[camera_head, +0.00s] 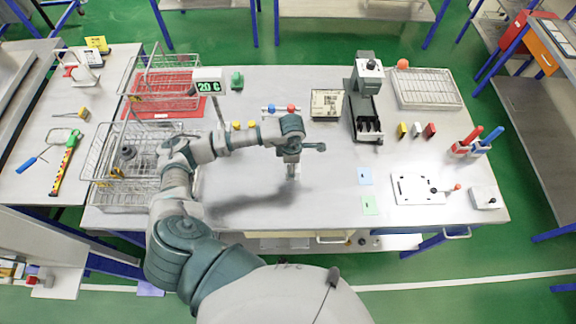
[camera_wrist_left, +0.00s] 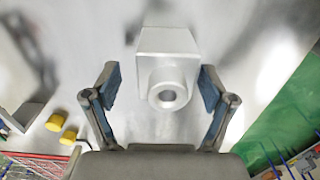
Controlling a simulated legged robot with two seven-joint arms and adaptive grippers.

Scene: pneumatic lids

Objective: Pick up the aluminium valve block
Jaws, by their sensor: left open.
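The aluminium valve block (camera_wrist_left: 165,62) is silver-grey with a round, bored boss on one face. In the left wrist view it is between and a little beyond the fingertips of my left gripper (camera_wrist_left: 161,88), which is open with a finger on either side. I see a gap at each side and no contact. In the head view a small light metal piece, seemingly the block (camera_head: 293,171), shows just under my left gripper (camera_head: 291,158) at mid-table. The wrist hides part of it there. My right gripper is not in view.
Two yellow caps (camera_head: 243,125) and a small stand with blue and red knobs (camera_head: 281,109) are close to my arm. Wire baskets (camera_head: 112,165) and a "20 G" display (camera_head: 208,86) stand left. A black-topped device (camera_head: 366,95) stands right. The table's front middle is clear.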

